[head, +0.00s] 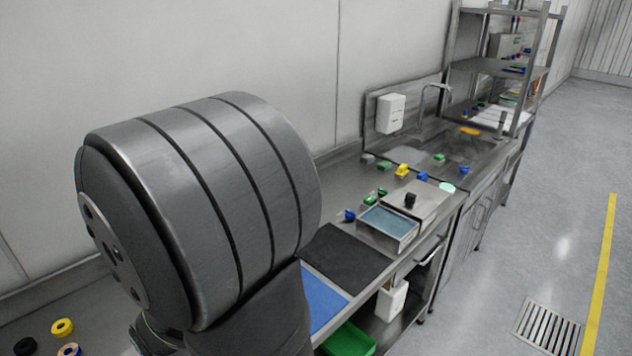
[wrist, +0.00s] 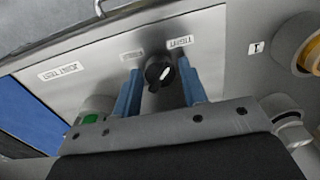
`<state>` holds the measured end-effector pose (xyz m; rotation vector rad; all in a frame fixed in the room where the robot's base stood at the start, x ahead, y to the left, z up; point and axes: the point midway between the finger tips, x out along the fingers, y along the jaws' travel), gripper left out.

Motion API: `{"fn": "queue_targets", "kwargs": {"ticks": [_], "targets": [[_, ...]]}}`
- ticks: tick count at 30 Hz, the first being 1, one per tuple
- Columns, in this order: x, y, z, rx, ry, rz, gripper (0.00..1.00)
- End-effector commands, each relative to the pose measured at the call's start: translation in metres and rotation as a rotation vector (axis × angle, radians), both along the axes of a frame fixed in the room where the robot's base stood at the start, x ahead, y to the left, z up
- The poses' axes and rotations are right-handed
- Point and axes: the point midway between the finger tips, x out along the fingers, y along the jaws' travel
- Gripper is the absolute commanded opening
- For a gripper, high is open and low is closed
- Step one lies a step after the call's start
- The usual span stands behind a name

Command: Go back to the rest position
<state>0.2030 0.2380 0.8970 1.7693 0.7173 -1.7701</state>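In the wrist view, my gripper (wrist: 160,66) shows two blue fingers spread apart. A black knob (wrist: 156,76) with a white mark sits on a grey labelled panel (wrist: 60,92) between the finger ends. A gap shows on both sides of the knob, so the gripper looks open and empty. How far the fingertips are above the panel is hard to tell. My gripper does not show in the head view.
A steel worktop (head: 335,180) carries a tray (head: 388,222), a dark mat (head: 345,258) and several small coloured pieces. A sink and shelves (head: 490,68) stand beyond. A green bin (head: 347,342) is below. Floor at right is clear around a drain grate (head: 546,325).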

Motion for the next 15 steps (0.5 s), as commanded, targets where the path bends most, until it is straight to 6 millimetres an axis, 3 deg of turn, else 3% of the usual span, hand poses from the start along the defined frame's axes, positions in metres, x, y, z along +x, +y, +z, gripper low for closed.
{"fn": "queue_targets", "kwargs": {"ticks": [8, 15], "targets": [[0.000, 0.000, 0.004, 0.001, -0.001, 0.000, 0.39], [0.001, 0.001, 0.028, 0.005, -0.004, 0.000, 0.39]]}}
